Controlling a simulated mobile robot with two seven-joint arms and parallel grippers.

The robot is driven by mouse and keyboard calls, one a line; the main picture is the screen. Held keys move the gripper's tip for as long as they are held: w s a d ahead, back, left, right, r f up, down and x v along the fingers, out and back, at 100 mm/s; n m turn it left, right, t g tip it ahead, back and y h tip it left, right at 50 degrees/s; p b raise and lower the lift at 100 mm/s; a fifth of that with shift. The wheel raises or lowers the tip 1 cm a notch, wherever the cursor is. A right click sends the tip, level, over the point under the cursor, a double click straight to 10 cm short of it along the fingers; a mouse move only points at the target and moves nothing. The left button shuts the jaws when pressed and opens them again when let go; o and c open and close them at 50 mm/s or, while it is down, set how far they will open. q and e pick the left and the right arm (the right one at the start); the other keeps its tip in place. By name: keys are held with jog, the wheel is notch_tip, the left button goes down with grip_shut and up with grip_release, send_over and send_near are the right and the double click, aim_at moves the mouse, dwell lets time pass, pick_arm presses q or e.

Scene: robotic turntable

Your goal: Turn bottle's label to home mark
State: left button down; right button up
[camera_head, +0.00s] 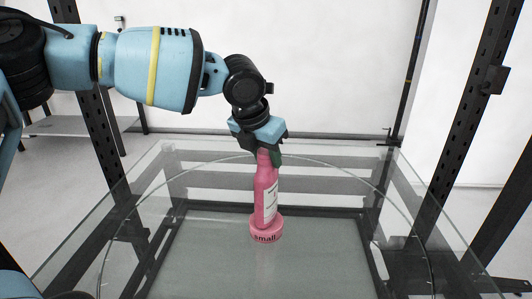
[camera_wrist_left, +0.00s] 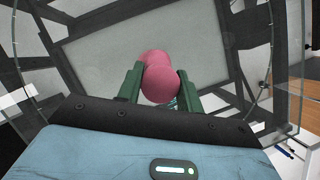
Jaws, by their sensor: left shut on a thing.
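My left gripper (camera_head: 266,153) comes down from above and is shut on the bottle's neck. In the left wrist view the green fingers of my left gripper (camera_wrist_left: 159,88) sit on both sides of the bottle's pink top (camera_wrist_left: 161,86). A bit of label shows beside the right finger. The home mark cannot be made out. My right gripper is not in view.
A glass table (camera_head: 190,255) with a large circular outline carries the base near its middle. The glass around the bottle is clear. Dark perforated posts (camera_head: 455,130) rise at the left and right of the table.

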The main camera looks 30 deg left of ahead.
pick_arm(q)
jog(key=c, duration=0.8)
grip_release()
jog(key=shift+c, duration=0.2)
jog(key=v, duration=0.8)
jog(key=shift+f, duration=0.15)
